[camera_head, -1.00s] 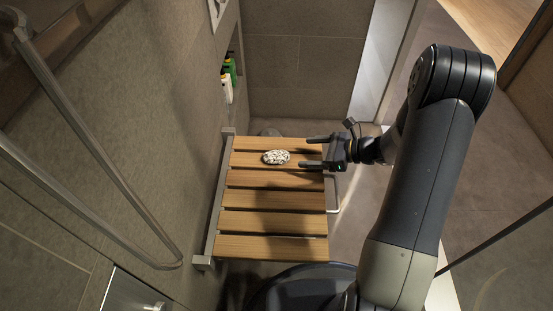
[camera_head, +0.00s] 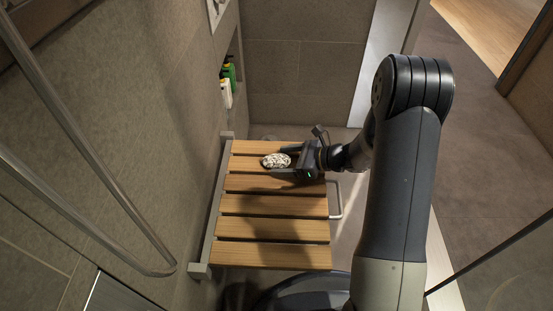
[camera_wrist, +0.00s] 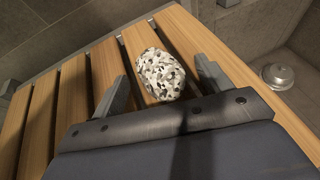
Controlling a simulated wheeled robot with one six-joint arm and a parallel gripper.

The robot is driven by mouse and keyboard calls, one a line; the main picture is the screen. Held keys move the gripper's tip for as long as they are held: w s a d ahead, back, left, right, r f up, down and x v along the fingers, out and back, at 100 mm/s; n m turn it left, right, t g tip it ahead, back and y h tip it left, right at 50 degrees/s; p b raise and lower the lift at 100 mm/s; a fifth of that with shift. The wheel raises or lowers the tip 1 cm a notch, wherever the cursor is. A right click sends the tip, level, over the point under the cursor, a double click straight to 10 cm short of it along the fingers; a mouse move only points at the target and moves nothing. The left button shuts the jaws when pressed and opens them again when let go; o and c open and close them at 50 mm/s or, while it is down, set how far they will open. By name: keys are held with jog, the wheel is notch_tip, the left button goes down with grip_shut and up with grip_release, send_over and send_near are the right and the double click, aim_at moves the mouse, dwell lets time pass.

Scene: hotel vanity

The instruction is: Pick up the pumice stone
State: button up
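The pumice stone (camera_head: 276,160) is an oval, white stone speckled black and grey. It lies on the far slats of the wooden slatted seat (camera_head: 272,229). In the wrist view the stone (camera_wrist: 160,74) sits between and slightly ahead of the two grey fingers. My gripper (camera_head: 285,161) comes in from the right, low over the seat, its fingers beside the stone. In the wrist view my gripper (camera_wrist: 164,84) is open, with a gap on the left finger's side. I cannot tell whether the right finger touches the stone.
A wall niche on the left holds green and white bottles (camera_head: 228,82). A metal grab rail (camera_head: 92,160) runs along the left wall. The seat's nearer slats are bare. A round metal fitting (camera_wrist: 278,76) is on the floor beyond the seat.

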jog(key=c, duration=1.1)
